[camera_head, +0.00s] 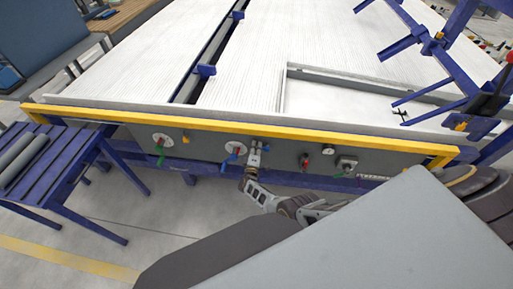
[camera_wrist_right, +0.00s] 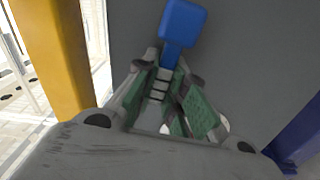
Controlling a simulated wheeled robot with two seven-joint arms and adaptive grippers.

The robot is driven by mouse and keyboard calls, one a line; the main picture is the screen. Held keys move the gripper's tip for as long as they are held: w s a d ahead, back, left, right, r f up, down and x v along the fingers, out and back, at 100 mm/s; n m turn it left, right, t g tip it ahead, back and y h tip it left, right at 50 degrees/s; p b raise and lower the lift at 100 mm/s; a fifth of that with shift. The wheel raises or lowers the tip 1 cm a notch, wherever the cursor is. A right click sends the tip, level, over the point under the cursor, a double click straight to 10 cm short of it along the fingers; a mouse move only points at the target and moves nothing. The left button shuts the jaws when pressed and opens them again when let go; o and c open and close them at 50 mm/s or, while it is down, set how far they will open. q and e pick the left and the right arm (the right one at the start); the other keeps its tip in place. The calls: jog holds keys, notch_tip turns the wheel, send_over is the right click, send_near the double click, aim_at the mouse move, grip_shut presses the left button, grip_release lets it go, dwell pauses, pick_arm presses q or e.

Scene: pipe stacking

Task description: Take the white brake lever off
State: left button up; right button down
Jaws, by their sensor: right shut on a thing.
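My right gripper (camera_head: 256,152) is at the front panel (camera_head: 208,148) below the yellow rail. In the right wrist view the gripper (camera_wrist_right: 170,75) has its green-padded fingers closed together on a lever with a blue handle (camera_wrist_right: 183,22). The handle sticks out past the fingertips, against the grey panel. Where the stem meets the panel is hidden. No clearly white lever shows; a pale part by the gripper in the head view is too small to tell from the fingers. A blue lever (camera_head: 233,156) on a white disc is just left of the gripper. My left gripper is out of view.
The yellow rail (camera_head: 215,124) runs just above the panel. A green lever (camera_head: 161,156), a yellow knob (camera_head: 186,138) and a red lever (camera_head: 304,161) are also on the panel. A blue rack (camera_head: 70,178) with pipes stands left. The floor in front is open.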

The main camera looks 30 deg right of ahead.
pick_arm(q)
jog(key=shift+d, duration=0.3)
pick_arm(e)
jog(key=c, duration=1.5)
grip_release()
jog(key=shift+w+f, duration=0.1)
jog(key=shift+o, duration=0.2)
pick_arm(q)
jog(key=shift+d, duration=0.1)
pick_arm(e)
jog(key=shift+s+a, duration=0.15)
jog(key=shift+s, duration=0.05)
